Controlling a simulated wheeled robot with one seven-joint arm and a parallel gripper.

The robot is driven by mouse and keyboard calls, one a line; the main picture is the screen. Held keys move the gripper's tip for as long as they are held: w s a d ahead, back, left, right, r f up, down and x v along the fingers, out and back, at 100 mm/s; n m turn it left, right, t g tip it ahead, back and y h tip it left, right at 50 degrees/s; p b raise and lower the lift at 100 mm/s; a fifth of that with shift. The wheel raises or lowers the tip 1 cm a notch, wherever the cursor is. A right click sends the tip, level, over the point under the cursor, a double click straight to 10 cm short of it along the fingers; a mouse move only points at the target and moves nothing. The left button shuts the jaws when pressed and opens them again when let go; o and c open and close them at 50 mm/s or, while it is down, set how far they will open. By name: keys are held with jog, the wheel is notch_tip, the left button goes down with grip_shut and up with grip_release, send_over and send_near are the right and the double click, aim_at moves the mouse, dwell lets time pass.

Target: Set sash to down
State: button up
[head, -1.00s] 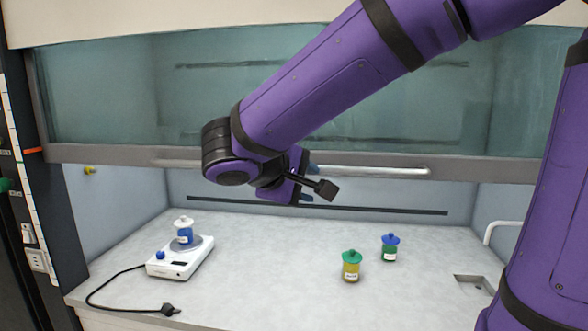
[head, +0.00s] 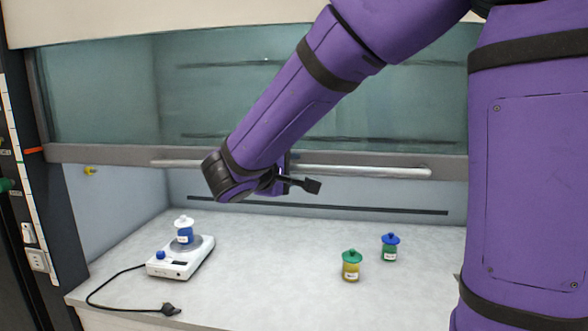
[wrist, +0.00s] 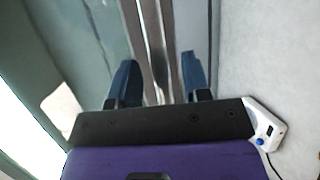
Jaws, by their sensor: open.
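The fume hood sash (head: 330,95) is a tinted glass pane with a grey bottom rail. It stands partly raised, with an open gap below it. A light metal handle bar (head: 375,172) runs along the rail. It also shows in the wrist view (wrist: 155,45), between the two blue fingers. My gripper (wrist: 158,78) is open, its fingers on either side of the bar; I cannot tell whether they touch it.
On the hood floor, a white hotplate (head: 181,258) carries a blue jar (head: 184,233); its cable lies in front. A yellow jar (head: 351,268) and a green jar (head: 390,250) stand right of centre. The counter between is clear.

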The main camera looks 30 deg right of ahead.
jog(key=shift+x, duration=1)
